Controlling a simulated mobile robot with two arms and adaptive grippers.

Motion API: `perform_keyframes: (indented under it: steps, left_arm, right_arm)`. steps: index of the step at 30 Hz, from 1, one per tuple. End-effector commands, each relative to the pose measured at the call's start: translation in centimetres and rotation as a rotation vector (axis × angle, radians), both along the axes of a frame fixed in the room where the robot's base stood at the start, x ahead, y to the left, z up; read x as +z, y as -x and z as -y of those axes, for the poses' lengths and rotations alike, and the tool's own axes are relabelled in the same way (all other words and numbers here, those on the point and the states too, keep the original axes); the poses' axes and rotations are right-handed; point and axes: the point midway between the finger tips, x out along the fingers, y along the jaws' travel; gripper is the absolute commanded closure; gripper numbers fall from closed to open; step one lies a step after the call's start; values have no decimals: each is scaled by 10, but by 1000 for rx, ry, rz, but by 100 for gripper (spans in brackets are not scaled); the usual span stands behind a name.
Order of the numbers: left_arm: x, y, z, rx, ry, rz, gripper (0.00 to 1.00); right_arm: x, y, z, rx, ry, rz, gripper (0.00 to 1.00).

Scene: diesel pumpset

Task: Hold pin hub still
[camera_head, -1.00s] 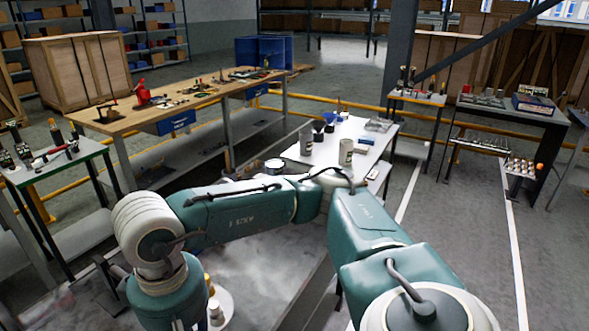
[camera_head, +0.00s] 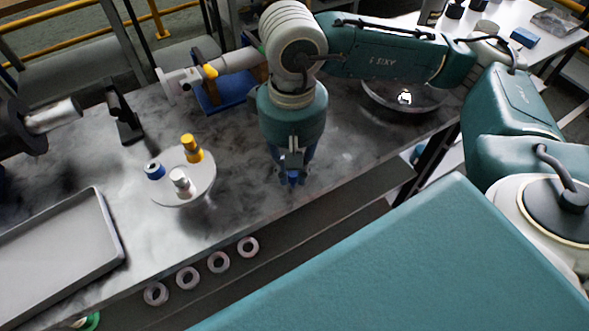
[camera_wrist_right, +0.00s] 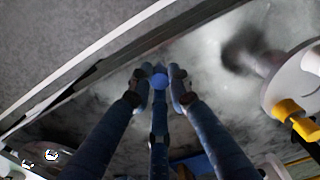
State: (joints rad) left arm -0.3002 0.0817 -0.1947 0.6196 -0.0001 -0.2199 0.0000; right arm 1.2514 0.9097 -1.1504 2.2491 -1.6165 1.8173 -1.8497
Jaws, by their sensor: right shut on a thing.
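My right gripper (camera_head: 292,180) points down over the grey metal tabletop, near its front edge. In the right wrist view its fingers (camera_wrist_right: 158,80) close around a small round blue piece (camera_wrist_right: 159,77); what it belongs to is hidden. A pale round disc (camera_head: 206,186) stands left of the gripper, apart from it, with blue, yellow and white pieces on top. Behind is a grey flanged shaft (camera_head: 170,84) on a blue stand (camera_head: 222,92). I cannot tell for sure which part is the pin hub. My left gripper is not in view.
A shallow grey tray (camera_head: 62,250) lies at the left front. Several pale rings (camera_head: 218,262) lie on a dark ledge below the front edge. A dark machine with a grey shaft (camera_head: 52,116) is at the far left. A round dish (camera_head: 392,97) sits right of the gripper.

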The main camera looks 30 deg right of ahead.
Motion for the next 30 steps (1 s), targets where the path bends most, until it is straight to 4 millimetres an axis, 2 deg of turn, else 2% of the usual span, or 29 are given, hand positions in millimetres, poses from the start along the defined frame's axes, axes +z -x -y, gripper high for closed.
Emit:
perform_keyframes:
  steps: [7, 11, 14, 21, 27, 30]
  left_arm:
    - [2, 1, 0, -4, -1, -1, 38]
    - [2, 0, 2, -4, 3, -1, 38]
    - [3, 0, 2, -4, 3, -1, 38]
    - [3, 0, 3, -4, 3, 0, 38]
    - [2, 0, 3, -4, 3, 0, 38]
    - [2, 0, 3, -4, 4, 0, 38]
  right_arm:
    - [3, -1, -1, 0, 0, 2, 100]
    - [8, -12, -14, 6, -2, 4, 100]
    - [18, -32, -37, 15, -1, 7, 100]
    - [63, -93, -125, 28, 5, 12, 100]
    - [103, -126, -189, 13, 5, 10, 100]
    - [117, -136, -208, 2, 5, 8, 100]
